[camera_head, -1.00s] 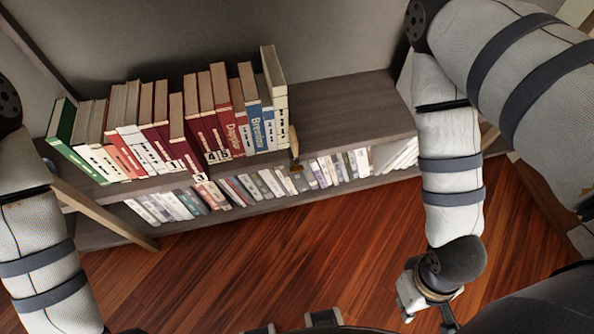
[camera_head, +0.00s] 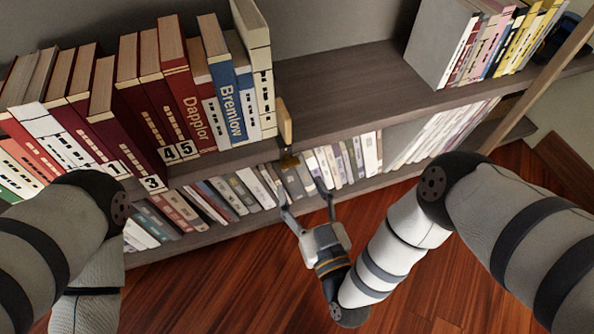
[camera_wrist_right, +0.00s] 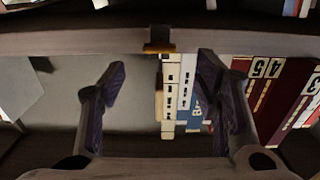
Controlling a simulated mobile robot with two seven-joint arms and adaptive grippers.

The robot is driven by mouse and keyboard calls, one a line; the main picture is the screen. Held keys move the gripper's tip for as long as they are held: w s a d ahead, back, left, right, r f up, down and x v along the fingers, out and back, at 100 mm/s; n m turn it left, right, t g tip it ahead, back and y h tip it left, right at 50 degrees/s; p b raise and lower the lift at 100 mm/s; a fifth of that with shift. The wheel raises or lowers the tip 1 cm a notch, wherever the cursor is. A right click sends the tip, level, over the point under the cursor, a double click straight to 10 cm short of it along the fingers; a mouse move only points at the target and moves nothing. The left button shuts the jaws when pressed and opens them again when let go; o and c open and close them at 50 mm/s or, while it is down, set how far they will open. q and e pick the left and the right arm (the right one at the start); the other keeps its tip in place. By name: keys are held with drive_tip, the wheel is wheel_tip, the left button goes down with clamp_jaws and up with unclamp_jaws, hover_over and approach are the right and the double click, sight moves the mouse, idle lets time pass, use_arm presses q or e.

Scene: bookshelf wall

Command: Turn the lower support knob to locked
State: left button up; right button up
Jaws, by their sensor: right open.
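A small support knob with an upright tan, wood-like piece (camera_head: 285,122) and a dark brassy base (camera_head: 289,162) sits at the front edge of the middle shelf board (camera_head: 340,112), just right of the tall books. My right gripper (camera_head: 307,198) is open and empty, below and in front of the knob, apart from it. In the right wrist view a small dark and gold fitting (camera_wrist_right: 159,47) on the board edge shows above and between the spread fingers (camera_wrist_right: 158,85). I cannot read any lock mark. My left gripper is out of view; only its arm shows at lower left.
Red, white and blue books (camera_head: 185,90) stand left of the knob. Smaller books (camera_head: 345,160) fill the shelf below, close behind my right fingers. A grey binder (camera_head: 440,45) and yellow books (camera_head: 520,40) stand at right. The wooden floor (camera_head: 220,280) is clear.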

sight(291, 167)
drive_tip(key=b+x, duration=0.1)
drive_tip(key=x, duration=0.5)
drive_tip(key=shift+w+f, duration=0.1)
drive_tip(key=shift+w, duration=0.3)
drive_tip(key=c, duration=1.2)
